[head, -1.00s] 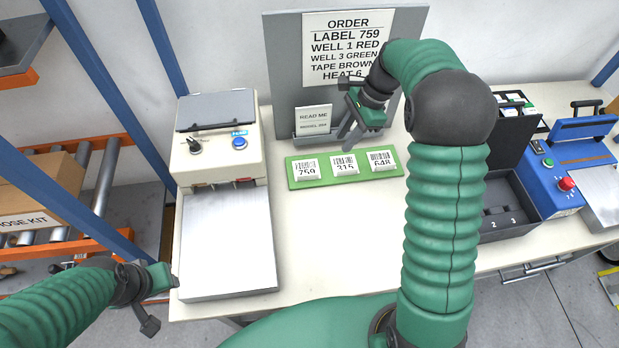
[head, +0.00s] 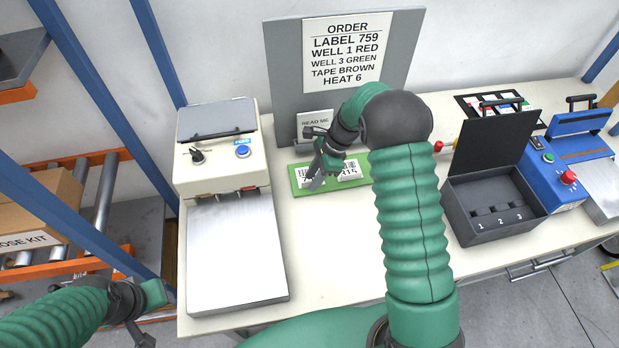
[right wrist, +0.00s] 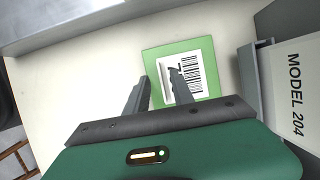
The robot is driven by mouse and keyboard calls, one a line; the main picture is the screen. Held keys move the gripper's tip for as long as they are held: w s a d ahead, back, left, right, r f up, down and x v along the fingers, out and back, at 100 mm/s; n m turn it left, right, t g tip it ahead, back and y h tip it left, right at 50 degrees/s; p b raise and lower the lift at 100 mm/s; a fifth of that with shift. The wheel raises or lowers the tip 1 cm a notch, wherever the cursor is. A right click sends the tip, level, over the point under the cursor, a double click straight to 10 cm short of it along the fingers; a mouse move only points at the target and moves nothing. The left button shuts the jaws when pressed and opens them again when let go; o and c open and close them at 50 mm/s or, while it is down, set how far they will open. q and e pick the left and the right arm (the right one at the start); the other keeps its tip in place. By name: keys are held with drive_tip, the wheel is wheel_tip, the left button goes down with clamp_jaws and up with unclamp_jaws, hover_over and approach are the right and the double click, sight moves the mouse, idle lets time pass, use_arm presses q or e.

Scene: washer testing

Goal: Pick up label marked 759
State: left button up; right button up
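The label marked 759 (head: 304,170) lies at the left end of the green board (head: 298,190); my gripper covers most of its number in the head view. Its white barcoded face (right wrist: 194,72) shows in the right wrist view. My right gripper (head: 317,181) is over this label, fingers spread; in the right wrist view (right wrist: 160,76) one finger overlaps the label and the other is by the board's edge. I cannot tell whether they touch it. Label 315 (head: 350,171) lies to the right. My left gripper (head: 140,310) is low at left, its fingers partly out of frame.
An order sign (head: 343,50) stands behind the board, with a READ ME card (head: 314,124) at its foot. A machine with a metal plate (head: 236,250) is left. An open black case (head: 490,210) and a blue machine (head: 570,165) are right. The table's front middle (head: 325,245) is clear.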

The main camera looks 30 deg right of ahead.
drive_tip(key=shift+w+a+f, duration=0.1)
drive_tip(key=shift+a+f, duration=0.1)
drive_tip(key=shift+f, duration=0.2)
drive_tip(key=shift+d+f, duration=0.1)
drive_tip(key=shift+d, duration=0.25)
drive_tip(key=shift+c, duration=1)
drive_tip(key=shift+d, duration=0.25)
clamp_jaws()
drive_tip(key=shift+a, duration=0.4)
